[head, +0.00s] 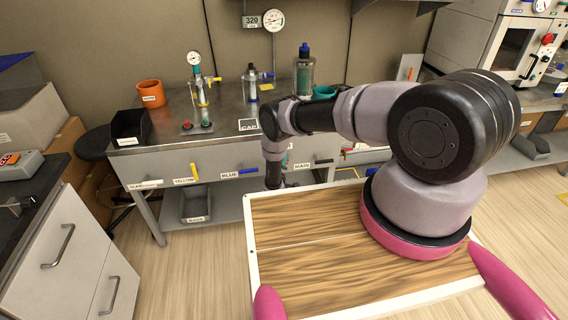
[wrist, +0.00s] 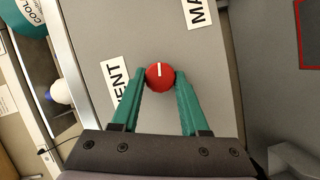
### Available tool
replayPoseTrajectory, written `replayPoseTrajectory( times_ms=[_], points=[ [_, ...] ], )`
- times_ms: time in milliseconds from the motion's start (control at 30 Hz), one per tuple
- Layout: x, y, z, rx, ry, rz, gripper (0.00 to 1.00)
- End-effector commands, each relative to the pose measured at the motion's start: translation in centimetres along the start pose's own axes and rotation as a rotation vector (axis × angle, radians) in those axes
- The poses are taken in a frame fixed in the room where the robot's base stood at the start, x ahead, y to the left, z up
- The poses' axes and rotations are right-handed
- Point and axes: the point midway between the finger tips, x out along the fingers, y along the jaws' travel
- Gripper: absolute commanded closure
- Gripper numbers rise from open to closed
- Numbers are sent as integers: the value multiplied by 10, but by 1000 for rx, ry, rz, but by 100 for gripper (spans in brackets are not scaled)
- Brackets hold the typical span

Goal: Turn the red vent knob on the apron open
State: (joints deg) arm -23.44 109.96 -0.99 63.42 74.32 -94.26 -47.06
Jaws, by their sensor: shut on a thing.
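The red vent knob (wrist: 160,77) is round with a white line. In the wrist view it sits on the grey apron (wrist: 205,85), and its white line points to the top of the picture. My gripper (wrist: 160,80) has its green fingers shut on the knob, one on each side. A label ending in "ENT" (wrist: 116,84) lies left of the knob, partly covered by a finger. In the head view my gripper (head: 274,184) is low at the front of the bench, and the knob is hidden behind my arm.
A label starting with "MA" (wrist: 197,12) is above the knob. Yellow (head: 194,172) and blue (head: 247,171) handles are along the bench apron. An orange cup (head: 151,94), a black bin (head: 130,127) and glassware stand on the bench. A grey bin (head: 196,206) is on the lower shelf.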

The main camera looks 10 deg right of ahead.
Motion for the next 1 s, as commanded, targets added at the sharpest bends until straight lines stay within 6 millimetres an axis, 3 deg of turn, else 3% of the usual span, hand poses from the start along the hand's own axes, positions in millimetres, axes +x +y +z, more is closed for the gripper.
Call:
replayPoseTrajectory(
  times_ms=[300,867,900,933,1000],
  points=[
    [0,-1,-1,-114,6,47,100],
    [0,-1,-2,-137,7,57,100],
    [0,-1,-1,-137,7,57,40],
    [0,-1,-1,-137,7,57,29],
    [0,-1,-1,-137,6,56,26]
  ],
)
